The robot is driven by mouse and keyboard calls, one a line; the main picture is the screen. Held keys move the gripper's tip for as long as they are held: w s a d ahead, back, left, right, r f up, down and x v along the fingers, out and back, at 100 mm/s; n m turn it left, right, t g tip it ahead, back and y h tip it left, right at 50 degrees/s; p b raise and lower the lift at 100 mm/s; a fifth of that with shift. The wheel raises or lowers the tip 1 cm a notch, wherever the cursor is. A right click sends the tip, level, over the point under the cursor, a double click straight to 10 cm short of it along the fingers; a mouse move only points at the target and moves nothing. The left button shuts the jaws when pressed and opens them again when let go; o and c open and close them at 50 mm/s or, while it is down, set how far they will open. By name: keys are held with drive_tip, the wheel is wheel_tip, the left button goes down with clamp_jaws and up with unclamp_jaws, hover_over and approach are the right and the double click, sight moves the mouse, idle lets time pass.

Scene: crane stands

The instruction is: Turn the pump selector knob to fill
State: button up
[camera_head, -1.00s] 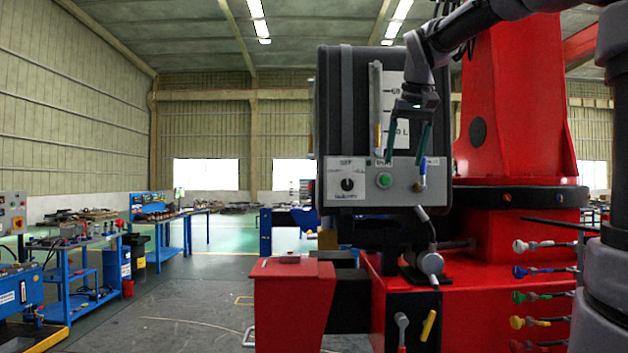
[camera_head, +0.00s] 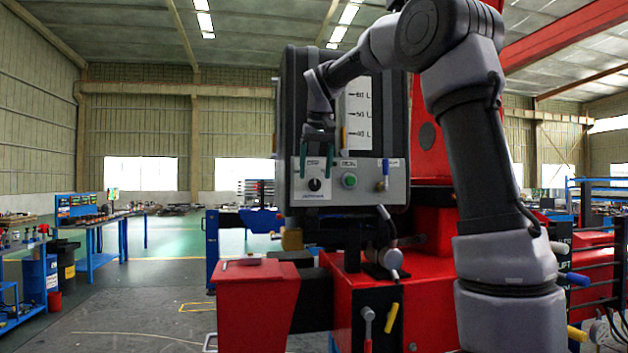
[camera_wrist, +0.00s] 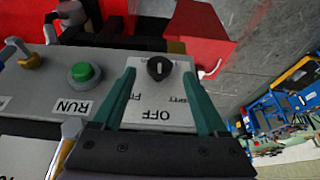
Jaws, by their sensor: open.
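The selector knob (camera_head: 315,184) is a small black round knob on a white plate at the left of the grey control panel (camera_head: 340,195). In the wrist view the knob (camera_wrist: 158,68) has a white line running along the direction of the upside-down OFF label. A partly covered label starting "FI" is at its left, and one ending "PTY" at its right. My gripper (camera_head: 316,168) is open in front of the plate, just above the knob. In the wrist view the green fingers of my gripper (camera_wrist: 160,78) stand either side of the knob, with gaps visible.
A green RUN button (camera_head: 349,180) and a small tap with a blue handle (camera_head: 385,175) are to the right on the panel. The dark tank (camera_head: 298,75) with its level scale is above. A red crane base (camera_head: 256,290) is below.

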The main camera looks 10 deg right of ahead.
sight(320, 180)
drive_tip(key=shift+x, duration=1.5)
clamp_jaws()
drive_tip(key=shift+d, duration=0.1)
drive_tip(key=y, duration=0.2)
drive_tip(key=d+m+y, duration=0.1)
drive_tip(key=y, duration=0.5)
drive_tip(key=shift+d+f+m+t, duration=0.15)
drive_tip(key=shift+f+m+t, duration=0.15)
drive_tip(key=shift+m, duration=0.1)
drive_tip(key=shift+y, duration=0.3)
unclamp_jaws()
